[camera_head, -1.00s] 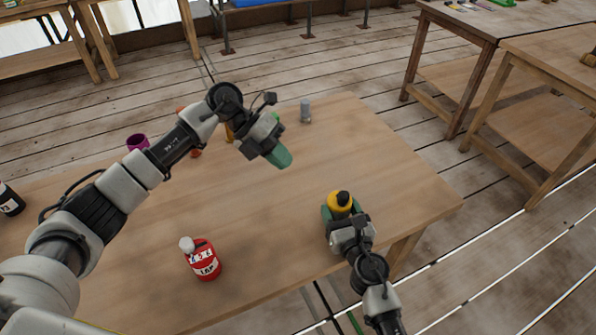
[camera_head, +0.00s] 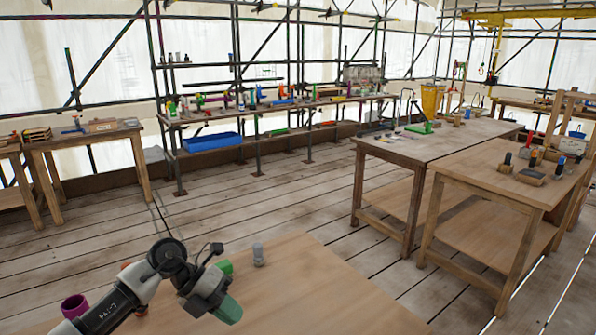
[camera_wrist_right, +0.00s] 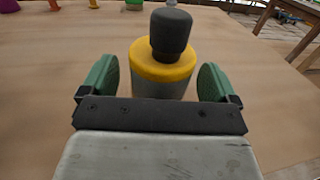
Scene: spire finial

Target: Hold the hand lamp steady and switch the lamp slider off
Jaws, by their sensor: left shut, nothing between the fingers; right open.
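A yellow-collared object with a black knob on top and a grey body, likely the hand lamp (camera_wrist_right: 163,62), stands upright on the table in the right wrist view. My right gripper (camera_wrist_right: 158,84) is open, with one green finger on each side of it. I cannot tell whether the fingers touch it. I cannot make out its slider. My left gripper (camera_head: 229,309) is shut and empty above the table in the head view. The lamp and my right gripper are outside the head view.
Other workbenches (camera_head: 440,145) stand to the right. A shelf with a blue bin (camera_head: 212,141) is at the back. Open plank floor lies between.

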